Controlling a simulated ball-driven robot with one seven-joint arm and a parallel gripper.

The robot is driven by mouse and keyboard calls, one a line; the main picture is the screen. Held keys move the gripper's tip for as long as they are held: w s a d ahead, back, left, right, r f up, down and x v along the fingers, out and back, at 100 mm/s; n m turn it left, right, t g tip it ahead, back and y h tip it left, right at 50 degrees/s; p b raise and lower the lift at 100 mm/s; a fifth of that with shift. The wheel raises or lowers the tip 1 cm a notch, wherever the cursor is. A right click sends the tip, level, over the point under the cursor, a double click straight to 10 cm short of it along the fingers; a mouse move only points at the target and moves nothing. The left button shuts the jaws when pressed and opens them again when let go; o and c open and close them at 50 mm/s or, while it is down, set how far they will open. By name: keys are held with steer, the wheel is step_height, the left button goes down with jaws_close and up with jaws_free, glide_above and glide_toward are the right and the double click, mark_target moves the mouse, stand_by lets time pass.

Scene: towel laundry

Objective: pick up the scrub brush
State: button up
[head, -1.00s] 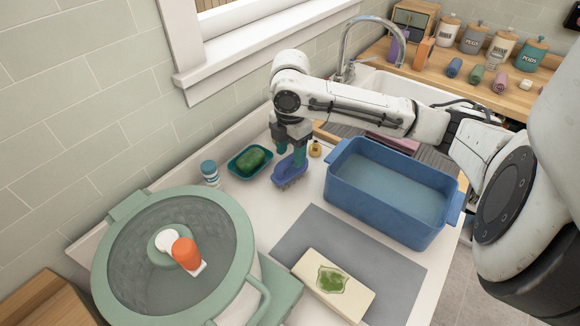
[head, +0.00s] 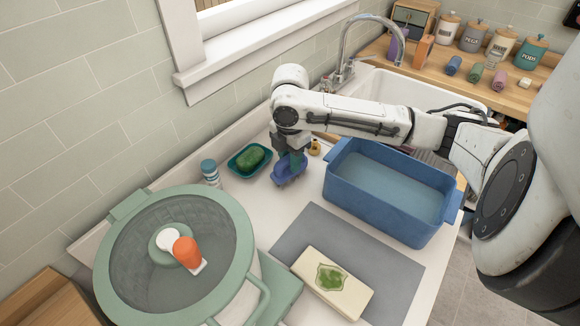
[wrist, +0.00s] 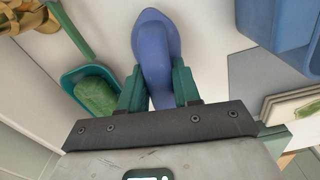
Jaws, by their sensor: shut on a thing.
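The scrub brush (head: 288,171) is blue-purple and sits at the counter, just right of the green soap dish, in the head view. In the wrist view the brush (wrist: 153,50) lies between the two green fingers. My gripper (wrist: 158,88) is shut on its handle, one finger on each side. In the head view my gripper (head: 290,158) points down over the brush and hides part of it. I cannot tell whether the brush still touches the counter.
A blue tub (head: 435,237) stands to the right. A small yellow item (head: 315,148) is behind the brush. A large lidded pot (head: 243,225) is front left; a grey mat (head: 391,290) lies in front.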

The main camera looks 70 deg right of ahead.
jaws_close()
steer(key=shift+r, duration=0.15)
step_height(320, 180, up, 10)
steer(key=shift+f+b, duration=0.1)
steer(key=shift+b, duration=0.35)
